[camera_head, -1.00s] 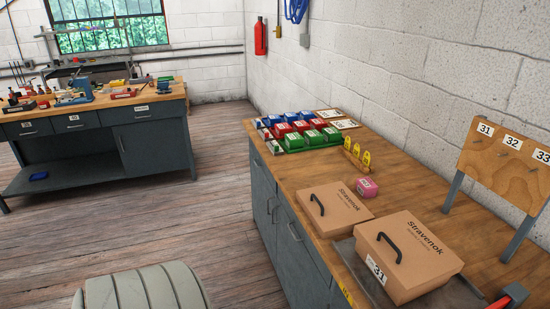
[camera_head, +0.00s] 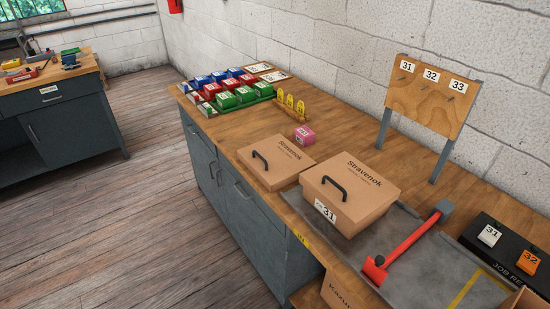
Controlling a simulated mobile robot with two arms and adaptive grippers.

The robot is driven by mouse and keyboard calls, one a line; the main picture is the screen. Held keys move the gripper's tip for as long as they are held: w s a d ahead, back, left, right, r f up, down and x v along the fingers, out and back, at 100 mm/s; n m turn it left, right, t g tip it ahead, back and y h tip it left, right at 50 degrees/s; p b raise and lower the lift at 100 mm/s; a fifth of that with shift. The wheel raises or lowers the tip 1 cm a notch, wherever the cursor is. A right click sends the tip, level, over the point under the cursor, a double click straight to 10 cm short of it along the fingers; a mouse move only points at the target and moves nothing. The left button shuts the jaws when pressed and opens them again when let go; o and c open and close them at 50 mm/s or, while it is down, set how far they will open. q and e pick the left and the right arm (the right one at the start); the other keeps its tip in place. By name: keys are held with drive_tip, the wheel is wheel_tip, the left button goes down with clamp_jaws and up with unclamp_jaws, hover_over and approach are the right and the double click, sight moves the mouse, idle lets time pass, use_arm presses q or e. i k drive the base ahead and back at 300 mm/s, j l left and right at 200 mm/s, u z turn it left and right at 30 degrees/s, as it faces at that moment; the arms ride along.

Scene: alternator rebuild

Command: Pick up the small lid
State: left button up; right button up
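A smaller, low cardboard-brown piece marked Stravenok (camera_head: 283,158), with a black handle on top, lies on the wooden worktop. It looks like the small lid, but I cannot tell whether it is a separate lid or tops a low box. A larger brown box (camera_head: 362,200), also marked Stravenok, stands just in front and right of it. It has a black handle on top and a white label 31 on its front. Neither of my grippers is in view.
A red bar-like tool (camera_head: 410,245) lies on a grey mat (camera_head: 397,282). A numbered pegboard (camera_head: 430,97) stands at right. Bare worktop lies between.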

sight(275, 162)
drive_tip(key=i+j, duration=0.5)
drive_tip(key=j, duration=0.15)
drive_tip(key=i+j+z, duration=0.15)
drive_tip(key=z, duration=0.2)
drive_tip(key=j+z, duration=0.35)
drive_tip(key=i+j+z, duration=0.15)
drive_tip(key=z, duration=0.15)
drive_tip(key=j, duration=0.1)
